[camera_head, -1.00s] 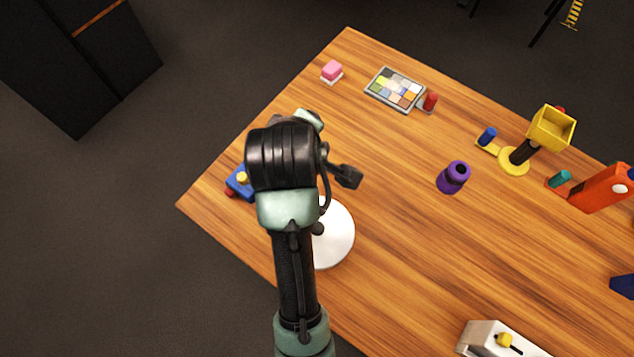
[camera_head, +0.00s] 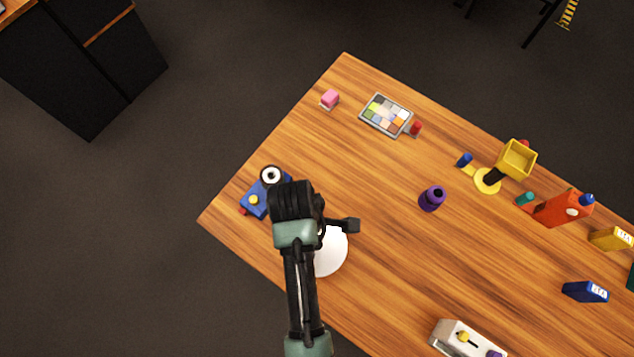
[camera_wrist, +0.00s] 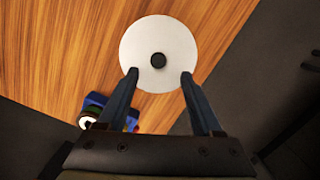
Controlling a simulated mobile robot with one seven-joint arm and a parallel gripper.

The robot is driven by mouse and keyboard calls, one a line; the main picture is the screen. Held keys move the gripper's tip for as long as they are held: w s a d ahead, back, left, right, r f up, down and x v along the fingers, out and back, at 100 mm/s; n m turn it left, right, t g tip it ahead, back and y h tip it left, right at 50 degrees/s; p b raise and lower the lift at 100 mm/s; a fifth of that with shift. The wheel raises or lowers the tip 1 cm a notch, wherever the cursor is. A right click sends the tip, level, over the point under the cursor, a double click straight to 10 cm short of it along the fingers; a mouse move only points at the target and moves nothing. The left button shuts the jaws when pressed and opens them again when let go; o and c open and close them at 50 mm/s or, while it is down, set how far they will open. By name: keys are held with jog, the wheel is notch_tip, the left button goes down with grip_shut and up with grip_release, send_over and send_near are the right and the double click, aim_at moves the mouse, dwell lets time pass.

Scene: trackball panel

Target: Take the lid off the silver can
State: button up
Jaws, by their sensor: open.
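A round white disc with a black knob at its centre, seen from above (camera_wrist: 158,60), fills the upper middle of the wrist view. It looks like the lid of the silver can; the can's body is not visible beneath it. In the head view, part of the disc (camera_head: 331,252) shows beside my arm, which covers the rest. My gripper (camera_wrist: 158,75) is open and empty. Its two fingertips overlap the disc's near part, one on each side and short of the knob. I cannot tell their height above it.
A blue device (camera_head: 256,200) with a yellow knob and a black-and-white round part stands close by, near the table's left edge. A purple object (camera_head: 432,198) stands to the right. A light box (camera_head: 462,341) with a yellow knob is at the front. Wood between them is clear.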

aim_at(331, 253)
jog(key=shift+d+f+p, duration=0.15)
jog(key=shift+f+p, duration=0.05)
jog(key=shift+f, duration=1.5)
jog(key=shift+d+f+p, duration=0.15)
jog(key=shift+f, duration=1.5)
grip_shut()
